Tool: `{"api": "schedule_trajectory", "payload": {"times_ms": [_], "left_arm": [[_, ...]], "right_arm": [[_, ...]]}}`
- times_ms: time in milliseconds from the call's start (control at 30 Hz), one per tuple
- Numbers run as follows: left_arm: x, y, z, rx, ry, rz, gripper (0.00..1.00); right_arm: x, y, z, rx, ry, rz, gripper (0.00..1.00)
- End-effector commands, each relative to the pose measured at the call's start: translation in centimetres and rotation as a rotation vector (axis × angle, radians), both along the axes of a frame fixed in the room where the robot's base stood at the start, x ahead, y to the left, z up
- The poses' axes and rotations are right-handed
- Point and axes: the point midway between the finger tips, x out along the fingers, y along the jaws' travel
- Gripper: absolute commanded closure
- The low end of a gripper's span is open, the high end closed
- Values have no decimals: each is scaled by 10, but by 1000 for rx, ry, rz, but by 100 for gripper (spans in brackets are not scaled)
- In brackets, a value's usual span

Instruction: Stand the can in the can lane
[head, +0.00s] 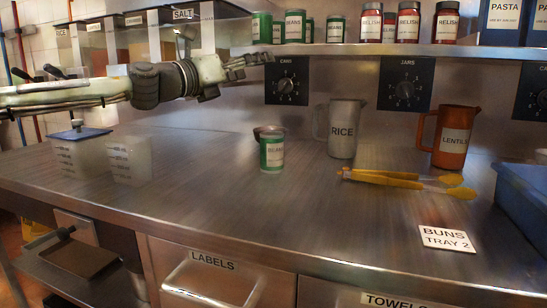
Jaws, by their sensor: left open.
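A green can labelled BEANS (271,154) stands upright on the steel counter (220,205), near the middle. On the shelf (380,49) above, several green cans (295,27) stand in a group over a dark panel with a dial (287,81), whose label appears to read CANS. My left gripper (262,60) is open and empty, just below the shelf edge and left of that panel. It is above the counter can and apart from it. My right gripper is not in view.
A grey RICE jug (343,130) and an orange LENTILS jug (455,136) stand behind yellow tongs (400,179). Relish jars (408,22) stand right of the shelf cans. A blue tray (522,195) is at right. Clear containers (128,160) are at left. The front counter is mostly clear.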

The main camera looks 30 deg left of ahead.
Motion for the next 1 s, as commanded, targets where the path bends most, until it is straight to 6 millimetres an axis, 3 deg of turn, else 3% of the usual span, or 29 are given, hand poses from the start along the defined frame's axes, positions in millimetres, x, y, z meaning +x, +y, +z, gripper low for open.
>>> {"api": "schedule_trajectory", "payload": {"times_ms": [200,400,567,1000], "left_arm": [[24,-13,-78,95,189,333,23],[14,-29,-155,233,402,509,23],[10,-30,-176,279,466,553,23],[57,-5,-194,275,468,556,23]], "right_arm": [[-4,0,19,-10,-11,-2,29],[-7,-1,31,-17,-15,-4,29],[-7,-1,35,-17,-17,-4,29],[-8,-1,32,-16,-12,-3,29]]}}
